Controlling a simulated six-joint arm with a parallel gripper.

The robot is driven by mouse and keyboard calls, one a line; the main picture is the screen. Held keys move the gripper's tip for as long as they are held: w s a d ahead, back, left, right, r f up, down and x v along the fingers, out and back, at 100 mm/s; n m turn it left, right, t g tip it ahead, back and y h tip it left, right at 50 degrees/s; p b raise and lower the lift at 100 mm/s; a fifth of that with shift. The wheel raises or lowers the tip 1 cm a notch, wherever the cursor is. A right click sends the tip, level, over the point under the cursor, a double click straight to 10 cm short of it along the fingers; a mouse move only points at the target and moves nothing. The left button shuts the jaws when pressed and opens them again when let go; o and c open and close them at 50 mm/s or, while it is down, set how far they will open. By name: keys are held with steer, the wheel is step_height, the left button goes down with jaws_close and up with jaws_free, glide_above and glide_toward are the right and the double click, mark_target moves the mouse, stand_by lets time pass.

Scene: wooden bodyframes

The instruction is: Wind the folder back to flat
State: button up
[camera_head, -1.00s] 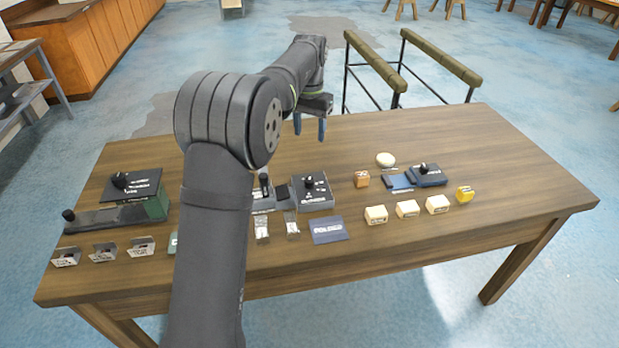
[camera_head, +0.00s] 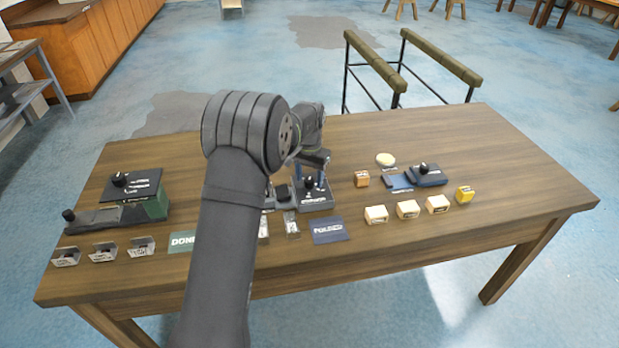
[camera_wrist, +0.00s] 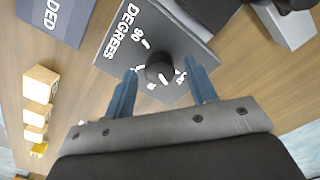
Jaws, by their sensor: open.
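The dark grey folder box (camera_head: 316,200) stands near the middle of the table. Its top plate (camera_wrist: 117,53) reads DEGREES and carries scale marks, including a 90. A round black knob (camera_wrist: 160,68) with a white mark stands on the plate. My gripper (camera_head: 310,176) is over this box, pointing down. In the wrist view its two blue fingers stand open on either side of the knob (camera_head: 309,184), with gaps between the fingers and the knob. The folder parts left of the box are partly hidden by my arm.
A blue FOLDED card (camera_head: 328,230) and a green DONE card (camera_head: 182,241) lie in front. A green and black knob device (camera_head: 135,190) stands left. A blue knob device (camera_head: 427,176) and several cream blocks (camera_head: 408,209) are right. The right table end is clear.

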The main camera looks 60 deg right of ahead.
steer(key=shift+f, duration=0.35)
steer(key=c, duration=1)
steer(key=shift+n, duration=2.4)
steer(key=o, duration=1)
steer(key=shift+r, duration=0.15)
